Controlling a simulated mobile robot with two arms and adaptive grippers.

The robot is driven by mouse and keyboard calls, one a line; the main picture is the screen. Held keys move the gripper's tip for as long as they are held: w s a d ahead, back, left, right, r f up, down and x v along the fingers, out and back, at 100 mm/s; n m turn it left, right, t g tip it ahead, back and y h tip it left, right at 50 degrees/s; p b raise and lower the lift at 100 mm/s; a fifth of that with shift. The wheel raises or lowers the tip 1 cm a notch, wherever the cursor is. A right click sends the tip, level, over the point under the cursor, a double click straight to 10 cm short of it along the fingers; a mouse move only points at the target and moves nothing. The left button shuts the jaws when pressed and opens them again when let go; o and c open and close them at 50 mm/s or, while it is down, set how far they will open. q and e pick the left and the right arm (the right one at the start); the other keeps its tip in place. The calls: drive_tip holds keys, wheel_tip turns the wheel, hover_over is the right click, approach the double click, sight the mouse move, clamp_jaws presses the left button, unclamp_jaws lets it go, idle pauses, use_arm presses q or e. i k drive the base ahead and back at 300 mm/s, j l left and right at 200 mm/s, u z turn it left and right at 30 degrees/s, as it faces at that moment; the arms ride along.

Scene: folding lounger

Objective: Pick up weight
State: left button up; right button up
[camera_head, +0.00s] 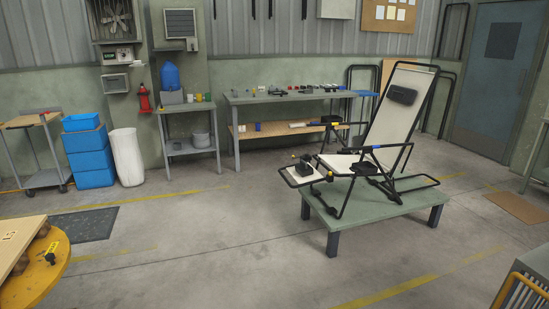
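A folding lounger (412,100) with a black frame and cream panels stands on a low green platform (385,207), right of centre. A dark blocky object (304,167), which may be the weight, sits on the lounger's small cream panel at its left end. Another dark piece (366,168) lies near the seat's side. Which of these is the weight I cannot tell for sure. Neither of my grippers shows in this view.
A yellow round-edged table (52,278) stands front left. A long workbench (290,98) with small items lines the back wall. Blue bins (88,150) and a white barrel (127,155) stand at the left. The middle floor is clear.

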sight(304, 169)
drive_tip(key=i, duration=2.4)
